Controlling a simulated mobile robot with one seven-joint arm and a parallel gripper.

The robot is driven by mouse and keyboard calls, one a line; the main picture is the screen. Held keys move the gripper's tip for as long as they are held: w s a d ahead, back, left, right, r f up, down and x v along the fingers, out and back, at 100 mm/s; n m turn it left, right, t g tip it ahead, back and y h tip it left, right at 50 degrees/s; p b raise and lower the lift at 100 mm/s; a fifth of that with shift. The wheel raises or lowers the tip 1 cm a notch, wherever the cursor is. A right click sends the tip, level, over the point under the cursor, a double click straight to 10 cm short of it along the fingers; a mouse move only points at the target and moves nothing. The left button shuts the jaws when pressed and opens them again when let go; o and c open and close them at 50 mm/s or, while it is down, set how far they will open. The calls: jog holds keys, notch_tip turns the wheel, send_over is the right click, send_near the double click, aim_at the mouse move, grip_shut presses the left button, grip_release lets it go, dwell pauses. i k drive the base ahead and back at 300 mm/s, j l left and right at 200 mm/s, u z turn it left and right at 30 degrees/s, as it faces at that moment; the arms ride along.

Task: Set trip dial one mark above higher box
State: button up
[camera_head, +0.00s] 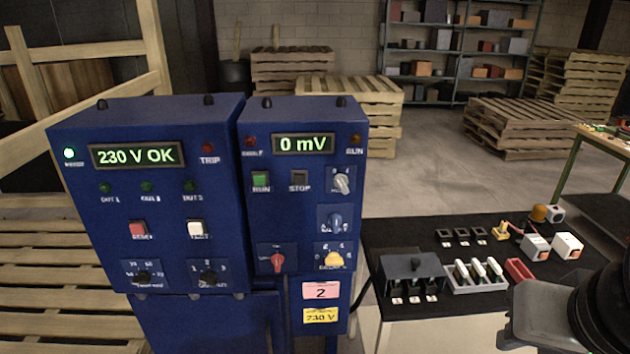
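Two blue control boxes stand side by side. The right box (303,215) has a display reading "0 mV" and four dials: grey (341,182), blue (334,222), red (278,262) and yellow (334,259). The left box (110,215) reads "230 V OK" and has two black dials, one at left (143,276) and one at right (208,276). Most dial labels are too small to read, so I cannot tell which is the trip dial. The end of my arm, with my gripper (545,315), is at the lower right, away from the boxes; its fingers are not clearly seen.
A black-topped table (400,235) right of the boxes holds a dark block (411,266), a tray of white pieces (476,286), a red bin (518,269) and white-and-orange blocks (536,246). Pallets (520,125) and a shelf (460,50) stand behind. Open floor lies between.

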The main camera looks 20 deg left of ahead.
aim_at(144, 278)
jog(key=i+j+u, duration=0.1)
jog(key=u, duration=0.3)
jog(key=i+j+u, duration=0.1)
jog(key=u, duration=0.25)
jog(key=i+u, duration=0.1)
jog(key=u, duration=0.3)
jog(key=i+j+u, duration=0.1)
jog(key=u, duration=0.25)
jog(key=i, duration=0.5)
